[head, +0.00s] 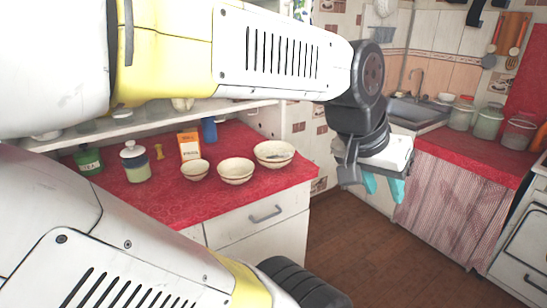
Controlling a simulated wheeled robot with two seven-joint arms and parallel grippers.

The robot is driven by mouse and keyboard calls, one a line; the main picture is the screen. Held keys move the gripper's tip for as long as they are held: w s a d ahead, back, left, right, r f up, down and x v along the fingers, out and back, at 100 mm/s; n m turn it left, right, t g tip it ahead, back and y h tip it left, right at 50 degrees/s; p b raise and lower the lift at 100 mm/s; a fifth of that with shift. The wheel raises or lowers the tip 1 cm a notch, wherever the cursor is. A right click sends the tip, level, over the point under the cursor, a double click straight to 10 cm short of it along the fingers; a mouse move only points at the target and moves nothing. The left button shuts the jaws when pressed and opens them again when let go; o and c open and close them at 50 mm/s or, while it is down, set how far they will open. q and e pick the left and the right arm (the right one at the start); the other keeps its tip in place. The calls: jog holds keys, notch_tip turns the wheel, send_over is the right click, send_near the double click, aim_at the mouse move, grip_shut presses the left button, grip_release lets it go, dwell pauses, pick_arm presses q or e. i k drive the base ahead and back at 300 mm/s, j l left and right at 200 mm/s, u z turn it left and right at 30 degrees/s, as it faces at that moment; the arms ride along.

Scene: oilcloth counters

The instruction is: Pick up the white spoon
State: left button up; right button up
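I cannot make out a white spoon in the head view. My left gripper (383,187) hangs in the air over the floor, between the two red-topped counters, with its teal fingertips pointing down. The fingertips are apart and nothing shows between them. It is to the right of the near counter (225,205) and its bowls. The right-hand bowl (275,154) has a small dark shape in it that is too small to identify. My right gripper is not in view.
The near counter also holds two more bowls (236,171) (195,170), an orange box (189,146), a lidded jar (135,162) and a green bottle (89,160). A shelf (150,122) hangs above. Jars (489,122) and a sink (415,112) are at right. The brown floor (365,255) is clear.

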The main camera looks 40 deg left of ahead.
aim_at(289, 155)
jog(key=k+u, duration=0.1)
jog(key=u, duration=1.35)
